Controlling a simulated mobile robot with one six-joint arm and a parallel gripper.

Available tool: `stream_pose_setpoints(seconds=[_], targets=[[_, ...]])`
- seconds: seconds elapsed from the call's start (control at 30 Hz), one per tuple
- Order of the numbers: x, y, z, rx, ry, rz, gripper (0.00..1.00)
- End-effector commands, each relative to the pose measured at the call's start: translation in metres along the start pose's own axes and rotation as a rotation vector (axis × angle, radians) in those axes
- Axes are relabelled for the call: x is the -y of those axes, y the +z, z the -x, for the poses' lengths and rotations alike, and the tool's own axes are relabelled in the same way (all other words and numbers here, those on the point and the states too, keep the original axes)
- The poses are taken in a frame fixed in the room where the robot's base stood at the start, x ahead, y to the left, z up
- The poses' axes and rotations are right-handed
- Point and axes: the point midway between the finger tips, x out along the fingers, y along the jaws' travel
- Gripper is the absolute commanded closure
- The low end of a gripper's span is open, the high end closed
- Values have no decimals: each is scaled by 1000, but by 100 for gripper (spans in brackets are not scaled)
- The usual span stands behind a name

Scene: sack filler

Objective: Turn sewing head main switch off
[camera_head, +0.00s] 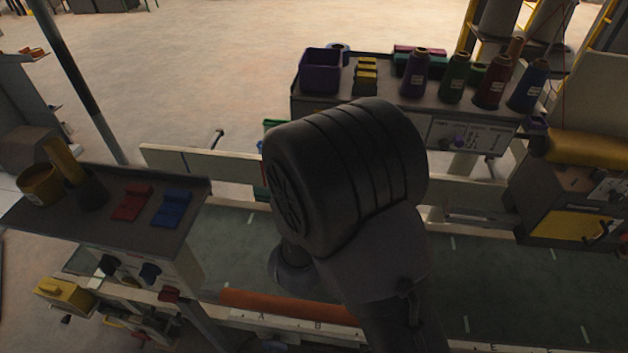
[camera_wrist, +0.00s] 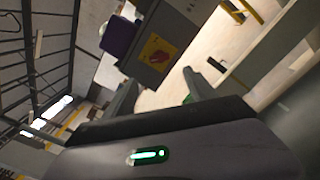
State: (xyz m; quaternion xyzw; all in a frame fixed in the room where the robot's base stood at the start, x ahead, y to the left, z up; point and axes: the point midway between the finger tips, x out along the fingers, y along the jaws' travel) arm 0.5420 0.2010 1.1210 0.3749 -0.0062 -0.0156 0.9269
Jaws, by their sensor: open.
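A white control panel (camera_head: 475,135) sits on the front of the spool shelf at the back right. My gripper (camera_wrist: 160,78) is open and empty in the wrist view, facing a grey cabinet side with a yellow-and-red sign (camera_wrist: 159,53). My dark arm hides the gripper in the head view.
The shelf (camera_head: 395,105) holds a purple bin (camera_head: 320,72) and several thread spools (camera_head: 455,78). A left shelf (camera_head: 130,225) holds red and blue blocks above another panel with dark knobs (camera_head: 150,272). A green conveyor (camera_head: 500,285) runs below my arm. Open floor lies behind.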

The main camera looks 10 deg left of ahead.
Motion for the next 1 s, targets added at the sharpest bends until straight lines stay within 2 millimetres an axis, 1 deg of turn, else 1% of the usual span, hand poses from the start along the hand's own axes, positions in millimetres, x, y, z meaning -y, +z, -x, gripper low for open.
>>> stream_pose_setpoints(seconds=[0.03,0.1,0.2,0.27,0.4,0.77,0.83,0.87,0.93,0.97,1.0], targets=[[-1,-2,14,-4,1,1,35],[0,-1,31,-3,2,2,35],[0,-1,47,-2,1,0,35],[0,-1,52,-1,0,-1,35],[0,0,56,0,-1,-1,35],[1,1,55,-1,-5,-18,35],[5,10,48,-11,-42,-153,35],[9,17,44,-21,-73,-264,35],[18,36,34,-59,-173,-629,35],[22,45,32,-79,-225,-809,35],[25,56,34,-108,-302,-1048,35]])
